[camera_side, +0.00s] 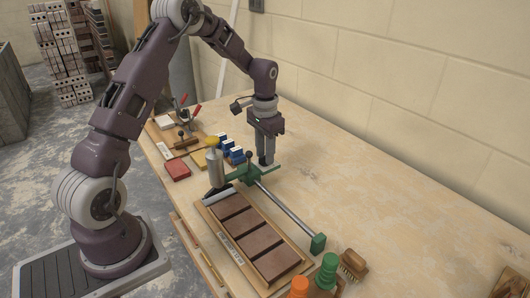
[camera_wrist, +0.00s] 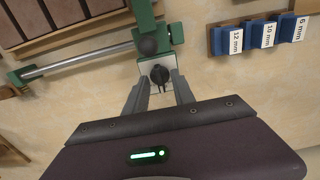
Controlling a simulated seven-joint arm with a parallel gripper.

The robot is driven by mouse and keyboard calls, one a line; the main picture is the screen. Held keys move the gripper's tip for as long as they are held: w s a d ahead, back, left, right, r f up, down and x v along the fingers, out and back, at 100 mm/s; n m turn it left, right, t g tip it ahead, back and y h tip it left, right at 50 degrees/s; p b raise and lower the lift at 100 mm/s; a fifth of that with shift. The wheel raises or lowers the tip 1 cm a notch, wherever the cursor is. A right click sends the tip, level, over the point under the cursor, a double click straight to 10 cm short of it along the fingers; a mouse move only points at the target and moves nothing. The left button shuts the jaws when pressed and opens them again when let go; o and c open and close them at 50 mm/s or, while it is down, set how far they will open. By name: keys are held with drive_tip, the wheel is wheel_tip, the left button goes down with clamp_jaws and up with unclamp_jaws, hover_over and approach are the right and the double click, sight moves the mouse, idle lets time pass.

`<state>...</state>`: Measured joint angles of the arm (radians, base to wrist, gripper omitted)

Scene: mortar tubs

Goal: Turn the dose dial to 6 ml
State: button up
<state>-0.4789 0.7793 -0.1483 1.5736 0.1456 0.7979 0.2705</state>
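A small black knob (camera_wrist: 160,76) sits on a pale grey plate on the green fitting (camera_wrist: 152,45) in the wrist view. It looks like the dose dial, but no scale or number on it can be read. My gripper (camera_wrist: 162,88) points down over it, with its fingers apart on either side of the knob. I see no clear contact between the fingers and the knob. In the side view my gripper (camera_side: 265,163) is down at the green fitting (camera_side: 262,175), and the knob is hidden there.
A black ball handle (camera_wrist: 148,45) stands close to the fingers. A steel rod (camera_side: 288,208) runs to a green end block (camera_side: 318,242). Blue blocks (camera_wrist: 232,40) marked in mm, a yellow-capped cylinder (camera_side: 214,165) and a framed brick panel (camera_side: 247,235) are nearby.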

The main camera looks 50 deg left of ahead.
wheel_tip(320, 180, up, 7)
drive_tip(key=shift+r, duration=0.15)
drive_tip(key=s+d+r+t+y, duration=0.1)
drive_tip(key=s+d+r+t, duration=0.2)
drive_tip(key=s+d+r, duration=1)
drive_tip(key=s+d+t+h, duration=0.1)
drive_tip(key=s+d, duration=0.3)
drive_tip(key=s, duration=1.1)
drive_tip(key=shift+t, duration=0.8)
